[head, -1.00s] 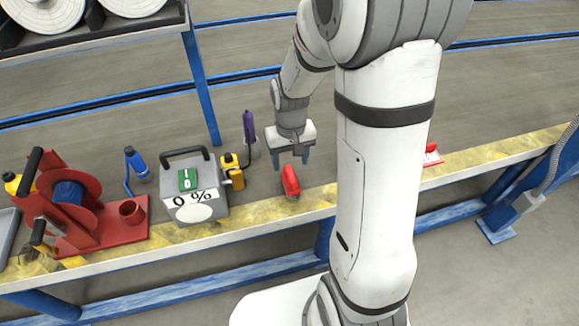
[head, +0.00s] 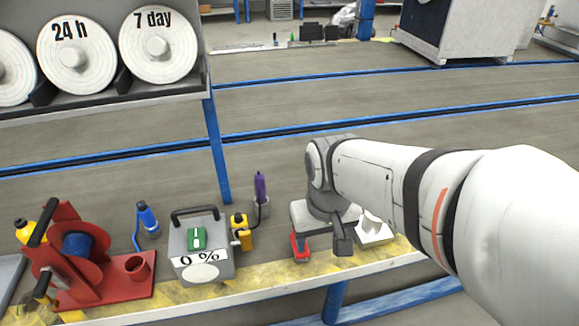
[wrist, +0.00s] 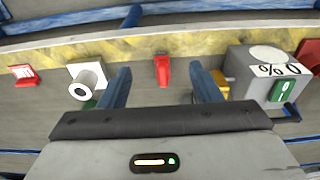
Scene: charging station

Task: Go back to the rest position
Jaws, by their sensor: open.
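My gripper (head: 322,240) hangs low over the right part of the workbench in the head view. Its two blue fingers are spread with nothing between them, as the wrist view (wrist: 163,72) shows. A small red object (head: 300,248) stands on the bench close to the gripper; in the wrist view it shows beyond the gap between the fingers (wrist: 163,70). It looks apart from the fingers. My arm reaches in from the right and hides part of the bench.
A grey box marked 0 % (head: 203,262) with a yellow connector (head: 241,234) stands left of the gripper. Further left are a blue tool (head: 148,218) and a red reel stand (head: 95,285). A white roll (wrist: 87,80) lies near the gripper. A blue post (head: 216,150) rises behind the bench.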

